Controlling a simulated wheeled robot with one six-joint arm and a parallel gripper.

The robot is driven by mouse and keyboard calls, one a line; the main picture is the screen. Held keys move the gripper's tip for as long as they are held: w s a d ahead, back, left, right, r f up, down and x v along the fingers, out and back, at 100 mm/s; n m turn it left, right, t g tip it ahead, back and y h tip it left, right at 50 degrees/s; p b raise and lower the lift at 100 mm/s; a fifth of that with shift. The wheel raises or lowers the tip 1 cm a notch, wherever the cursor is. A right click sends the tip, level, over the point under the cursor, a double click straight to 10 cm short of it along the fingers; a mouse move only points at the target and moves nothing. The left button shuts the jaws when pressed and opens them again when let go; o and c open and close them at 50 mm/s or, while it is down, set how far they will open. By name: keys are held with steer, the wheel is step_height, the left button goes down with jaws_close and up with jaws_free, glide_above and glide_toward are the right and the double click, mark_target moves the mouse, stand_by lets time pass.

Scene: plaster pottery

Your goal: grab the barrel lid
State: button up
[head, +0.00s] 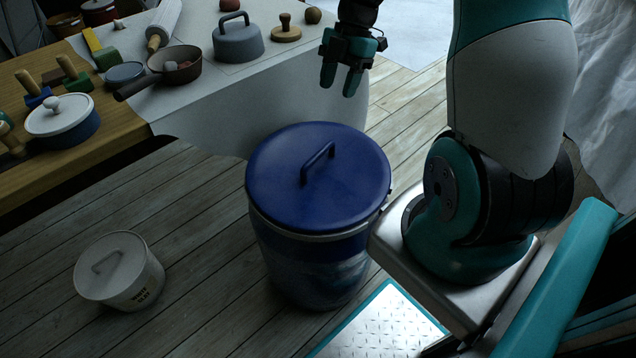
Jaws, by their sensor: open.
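A large blue barrel (312,268) stands on the wooden floor in the middle of the head view. Its round blue lid (275,183) sits on top, with an arched blue handle (318,162) across its middle. My gripper (339,88) hangs above and behind the barrel in the picture, fingers pointing down. It is open and empty, apart from the lid and its handle. Nothing covers the lid in this view.
A small white bucket (142,288) with a handled lid stands on the floor at left. A table (160,112) at upper left carries a pan (180,62), a grey lidded pot (237,42), a white-lidded pot (58,117) and tools. Floor (205,210) between is clear.

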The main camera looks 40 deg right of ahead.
mark_target(319, 152)
steer(key=b+x, duration=0.2)
steer(key=x, duration=1)
steer(key=shift+d+f+b, duration=0.1)
steer(key=shift+d+b, duration=0.1)
steer(key=shift+b, duration=0.1)
steer(key=shift+w+b+x, duration=0.1)
steer(key=shift+b+x, duration=0.3)
steer(key=shift+x, duration=0.95)
steer(key=shift+w+b+x, duration=0.15)
steer(key=shift+b+x, duration=0.2)
steer(key=shift+x, duration=1)
steer(key=shift+c, duration=0.5)
jaws_close()
